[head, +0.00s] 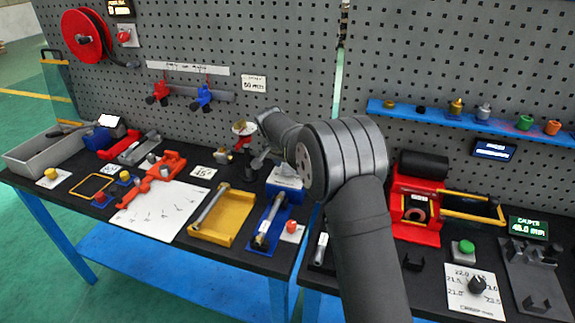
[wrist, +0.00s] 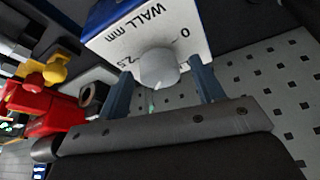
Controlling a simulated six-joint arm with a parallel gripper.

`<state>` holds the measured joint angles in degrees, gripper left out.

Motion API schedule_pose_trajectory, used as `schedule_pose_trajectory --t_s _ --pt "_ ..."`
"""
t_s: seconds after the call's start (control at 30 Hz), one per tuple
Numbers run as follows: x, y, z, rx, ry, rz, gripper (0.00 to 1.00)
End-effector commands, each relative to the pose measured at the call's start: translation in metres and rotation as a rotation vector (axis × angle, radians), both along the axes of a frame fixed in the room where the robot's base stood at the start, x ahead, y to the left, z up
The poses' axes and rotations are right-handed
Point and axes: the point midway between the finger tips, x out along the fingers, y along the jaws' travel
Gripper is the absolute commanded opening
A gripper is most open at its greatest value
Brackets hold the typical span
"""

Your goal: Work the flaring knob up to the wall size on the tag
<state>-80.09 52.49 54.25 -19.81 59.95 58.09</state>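The flaring knob (wrist: 157,68) is a pale grey round knob on a white dial face marked "WALL mm" (wrist: 148,22), with 0 on the right and about 2.5 on the left. My gripper (wrist: 163,74) is open, its two blue-grey fingers on either side of the knob with a small gap visible at each side. A pale pointer tip shows below the knob. In the head view the dial unit (head: 285,177) is a white block with blue below it, and my gripper (head: 262,158) is beside it, partly hidden by my wrist. I cannot read a wall size on any tag.
A small tag reads 45° (head: 202,172) and a wall tag reads about 50 mm (head: 254,83). A yellow tray (head: 222,226) and a blue holder (head: 268,240) stand in front. A red machine (head: 415,222) and another dial plate (head: 474,290) are at right.

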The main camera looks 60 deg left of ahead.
Motion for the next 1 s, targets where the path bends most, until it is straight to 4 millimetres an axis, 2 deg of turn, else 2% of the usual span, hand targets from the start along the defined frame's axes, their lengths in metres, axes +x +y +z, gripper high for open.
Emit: schedule_pose_trajectory --t_s 0.23,0.37,0.47,0.8,1.0 --pt "0.0 0.0 0.001 0.0 -0.001 0.0 0.61" --pt "-0.003 -0.001 0.011 0.003 -0.001 0.001 0.61" --pt "-0.009 -0.005 0.027 0.003 0.0 0.001 0.61" --pt "-0.037 -0.021 0.104 0.004 0.0 0.002 0.61" --pt "-0.05 -0.029 0.14 0.003 0.001 0.001 0.61"
